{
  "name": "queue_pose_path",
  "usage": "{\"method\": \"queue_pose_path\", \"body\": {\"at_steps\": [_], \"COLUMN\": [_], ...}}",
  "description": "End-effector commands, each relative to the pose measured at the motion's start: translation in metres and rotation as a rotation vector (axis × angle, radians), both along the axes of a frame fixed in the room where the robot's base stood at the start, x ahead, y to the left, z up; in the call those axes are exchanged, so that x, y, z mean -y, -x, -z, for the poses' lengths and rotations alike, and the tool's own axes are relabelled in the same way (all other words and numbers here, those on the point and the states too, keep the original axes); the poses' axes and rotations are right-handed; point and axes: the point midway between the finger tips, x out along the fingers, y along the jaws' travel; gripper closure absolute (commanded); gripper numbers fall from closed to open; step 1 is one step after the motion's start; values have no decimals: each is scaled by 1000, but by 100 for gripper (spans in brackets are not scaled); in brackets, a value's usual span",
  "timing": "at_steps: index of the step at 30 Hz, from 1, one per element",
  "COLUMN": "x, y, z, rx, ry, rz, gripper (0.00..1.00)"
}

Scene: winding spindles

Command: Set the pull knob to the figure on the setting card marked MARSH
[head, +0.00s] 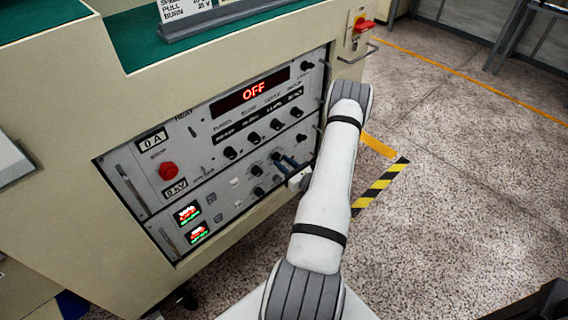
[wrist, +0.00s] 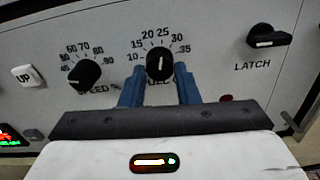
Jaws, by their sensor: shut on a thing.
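The pull knob (wrist: 159,64) is a round black dial with a white pointer line, in the upper middle of the wrist view. Its pointer stands nearly straight up, about between 20 and 25 on a scale that shows 10 to 35. The label under it is partly hidden by a finger. My gripper (wrist: 160,80) is shut on this knob, with one blue finger on each side. In the head view my gripper (head: 286,164) reaches the lower right of the panel. A white card (head: 186,9) at the top edge reads PULL and BURN; its heading is cut off.
The speed knob (wrist: 84,74) is left of the pull knob, and a latch knob (wrist: 264,40) is to its right. The panel display (head: 252,91) reads OFF. A red stop button (head: 168,171) is at the left. Open floor lies to the right.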

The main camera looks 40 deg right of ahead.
Motion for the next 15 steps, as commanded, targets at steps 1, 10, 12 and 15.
{"method": "queue_pose_path", "body": {"at_steps": [1, 10, 12, 15], "x": [0, 0, 0, 0], "y": [0, 0, 0, 0], "z": [0, 0, 0, 0], "rx": [0, 0, 0, 0], "ry": [0, 1, 1, 1], "rz": [1, 0, 0, -1], "gripper": [94, 52, 50, 50]}}
